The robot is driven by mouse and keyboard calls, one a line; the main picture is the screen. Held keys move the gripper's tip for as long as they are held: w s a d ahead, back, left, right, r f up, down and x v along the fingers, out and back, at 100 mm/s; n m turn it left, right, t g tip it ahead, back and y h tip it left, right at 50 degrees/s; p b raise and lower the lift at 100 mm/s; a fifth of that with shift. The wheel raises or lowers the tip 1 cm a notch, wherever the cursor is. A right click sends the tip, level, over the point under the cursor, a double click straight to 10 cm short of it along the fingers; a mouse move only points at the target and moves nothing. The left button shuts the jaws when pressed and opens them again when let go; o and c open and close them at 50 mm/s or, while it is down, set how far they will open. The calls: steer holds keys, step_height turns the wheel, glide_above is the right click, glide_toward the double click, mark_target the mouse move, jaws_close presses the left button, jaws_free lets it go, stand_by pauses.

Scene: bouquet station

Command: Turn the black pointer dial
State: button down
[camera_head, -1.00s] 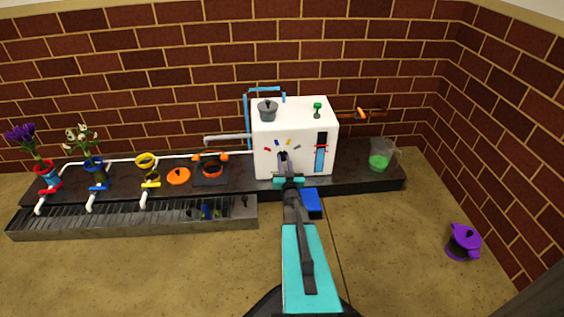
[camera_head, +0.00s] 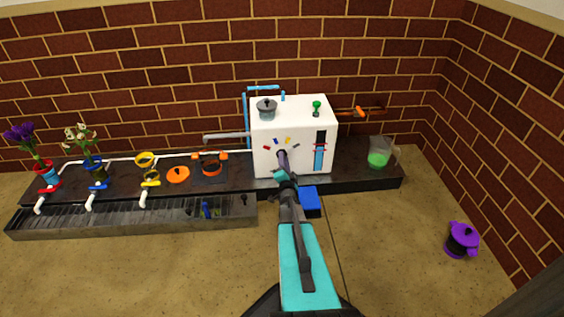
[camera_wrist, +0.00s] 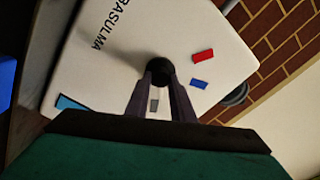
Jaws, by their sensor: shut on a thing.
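The black pointer dial (camera_wrist: 160,71) sits on the front face of a white box-shaped machine (camera_head: 265,140), inside an arc of small coloured marks. In the wrist view a red mark (camera_wrist: 203,56) and a blue mark (camera_wrist: 199,84) lie right of the dial, and a grey mark (camera_wrist: 154,105) shows between the fingers. My gripper (camera_wrist: 161,80) is shut on the dial, one dark finger on each side. In the head view my gripper (camera_head: 283,160) covers most of the dial. The dial's pointer direction cannot be made out.
The machine stands on a dark counter (camera_head: 350,178) against a brick wall. A jug with green liquid (camera_head: 377,158) stands to its right. A purple pot (camera_head: 462,239) is on the floor at right.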

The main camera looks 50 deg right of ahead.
steer(key=shift+w+a+f+m, duration=0.2)
steer(key=shift+w+m, duration=0.25)
steer(key=shift+m, duration=0.55)
steer(key=shift+r, duration=0.1)
steer(key=c, duration=1.5)
jaws_free()
steer(key=shift+c, duration=0.2)
steer(key=shift+s, duration=0.15)
steer(key=shift+d, duration=0.1)
steer(key=shift+s, duration=0.15)
steer(key=r+p+v, duration=0.1)
steer(key=p+v, duration=0.2)
steer(key=v, duration=1)
steer(key=shift+s+a+f+p, duration=0.2)
steer(key=shift+a+f+p, duration=0.1)
steer(key=shift+f+p, duration=0.15)
